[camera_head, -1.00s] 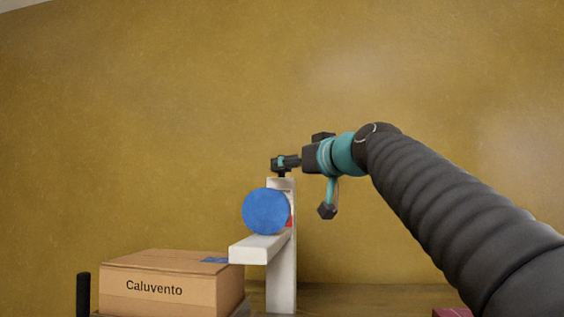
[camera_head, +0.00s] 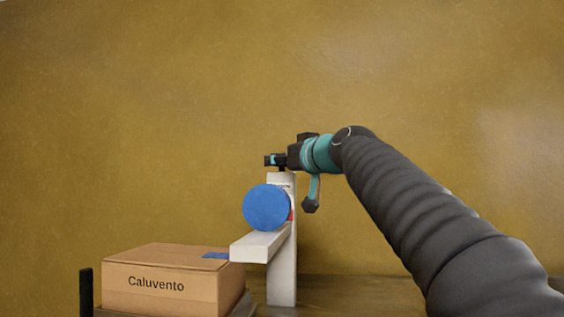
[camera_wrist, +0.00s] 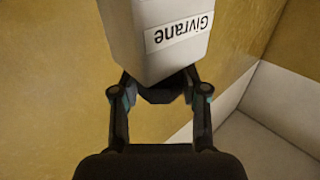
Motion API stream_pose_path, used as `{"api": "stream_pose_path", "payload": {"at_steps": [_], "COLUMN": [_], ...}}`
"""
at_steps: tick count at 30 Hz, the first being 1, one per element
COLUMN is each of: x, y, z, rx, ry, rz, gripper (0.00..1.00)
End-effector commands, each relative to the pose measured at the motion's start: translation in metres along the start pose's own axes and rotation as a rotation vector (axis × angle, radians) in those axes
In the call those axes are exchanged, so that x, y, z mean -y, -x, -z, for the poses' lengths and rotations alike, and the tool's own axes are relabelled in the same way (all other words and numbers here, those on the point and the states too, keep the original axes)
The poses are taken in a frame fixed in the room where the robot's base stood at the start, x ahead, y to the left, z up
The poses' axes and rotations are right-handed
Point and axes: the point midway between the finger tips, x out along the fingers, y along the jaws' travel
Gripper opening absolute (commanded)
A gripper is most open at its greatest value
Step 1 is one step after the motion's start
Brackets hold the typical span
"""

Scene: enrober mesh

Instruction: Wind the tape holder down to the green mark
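The tape holder appears to be the white horizontal arm (camera_head: 257,247) with a large blue disc (camera_head: 266,207), on an upright white post (camera_head: 282,285). A small red patch (camera_head: 291,215) shows beside the disc; no green mark is visible. My gripper (camera_head: 270,160) is at the top of the post, pointing left, above a small dark piece. In the wrist view the white post shows a label reading "Givrane" upside down (camera_wrist: 180,34). My gripper's fingers (camera_wrist: 160,80) lie either side of a dark knob-like part (camera_wrist: 160,93). Their tips are partly hidden, so I cannot tell whether they grip it.
A cardboard box marked "Caluvento" (camera_head: 160,283) stands left of the post, close to the white arm. A dark upright piece (camera_head: 86,292) is at its left. A mustard wall (camera_head: 140,120) is behind. The brown surface right of the post (camera_head: 340,290) looks clear.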

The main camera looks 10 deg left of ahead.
Motion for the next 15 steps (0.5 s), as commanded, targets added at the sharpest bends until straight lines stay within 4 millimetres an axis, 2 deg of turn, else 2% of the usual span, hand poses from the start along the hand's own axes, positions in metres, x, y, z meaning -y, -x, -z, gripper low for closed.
{"api": "stream_pose_path", "payload": {"at_steps": [15], "x": [0.0012], "y": [0.0006], "z": [0.0023], "rx": [0.000], "ry": [0.001], "rz": [-0.052], "gripper": [0.09]}}
